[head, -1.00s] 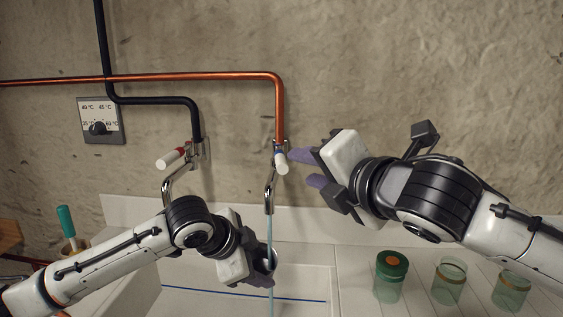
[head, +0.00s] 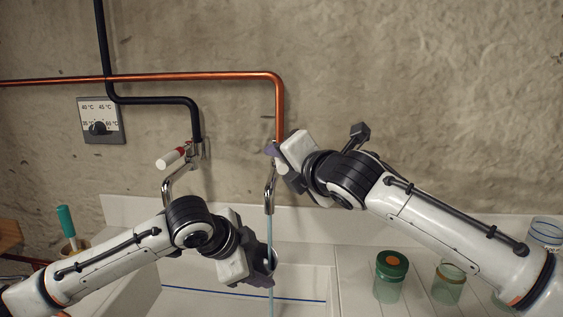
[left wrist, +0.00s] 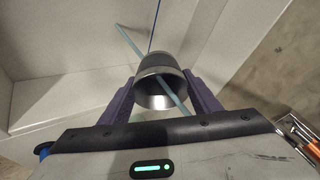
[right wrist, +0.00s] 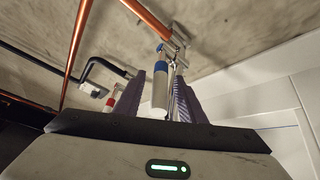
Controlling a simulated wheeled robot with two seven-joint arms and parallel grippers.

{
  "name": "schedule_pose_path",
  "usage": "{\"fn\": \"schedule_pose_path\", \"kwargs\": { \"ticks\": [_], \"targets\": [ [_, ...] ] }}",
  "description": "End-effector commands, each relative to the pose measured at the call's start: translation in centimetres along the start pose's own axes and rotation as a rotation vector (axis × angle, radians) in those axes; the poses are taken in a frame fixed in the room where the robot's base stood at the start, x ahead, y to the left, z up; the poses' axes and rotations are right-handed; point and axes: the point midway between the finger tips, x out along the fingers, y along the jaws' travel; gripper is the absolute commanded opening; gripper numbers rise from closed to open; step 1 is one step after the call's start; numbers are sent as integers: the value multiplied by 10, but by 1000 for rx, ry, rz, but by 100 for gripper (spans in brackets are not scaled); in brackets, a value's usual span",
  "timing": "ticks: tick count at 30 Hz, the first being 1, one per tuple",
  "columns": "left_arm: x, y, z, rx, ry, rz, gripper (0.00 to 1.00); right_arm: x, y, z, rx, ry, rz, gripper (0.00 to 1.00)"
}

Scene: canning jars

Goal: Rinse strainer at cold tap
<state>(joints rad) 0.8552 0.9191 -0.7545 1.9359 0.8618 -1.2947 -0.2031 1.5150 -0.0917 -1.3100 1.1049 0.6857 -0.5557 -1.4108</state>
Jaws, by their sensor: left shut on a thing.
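The strainer, a grey metal cup-like piece (left wrist: 158,98), is held between the purple fingers of my left gripper (head: 266,264), shut on it above the sink. A pale blue water stream (head: 270,232) runs down from the cold tap's spout (head: 270,192) at the strainer; the left wrist view shows the stream crossing its opening. My right gripper (head: 276,158) is at the cold tap. In the right wrist view, the tap's white handle with a blue band (right wrist: 160,92) lies between its open fingers.
The hot tap with a red-banded white handle (head: 172,158) is to the left, beside a temperature dial (head: 99,128). A green-handled tool (head: 67,222) stands far left.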

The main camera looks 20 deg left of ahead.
Motion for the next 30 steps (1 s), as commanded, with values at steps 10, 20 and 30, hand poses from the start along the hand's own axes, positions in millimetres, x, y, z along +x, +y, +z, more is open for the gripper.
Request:
{"fn": "schedule_pose_path", "kwargs": {
  "ticks": [10,20,30],
  "targets": [
    [0,0,0,0,1,0,35,1,0,0,0,0,0,25],
    [0,0,0,0,1,0,35,1,0,0,1,0,-1,0],
    [0,0,0,0,1,-1,35,7,8,-14,28,-104,-69,0]
  ]
}}
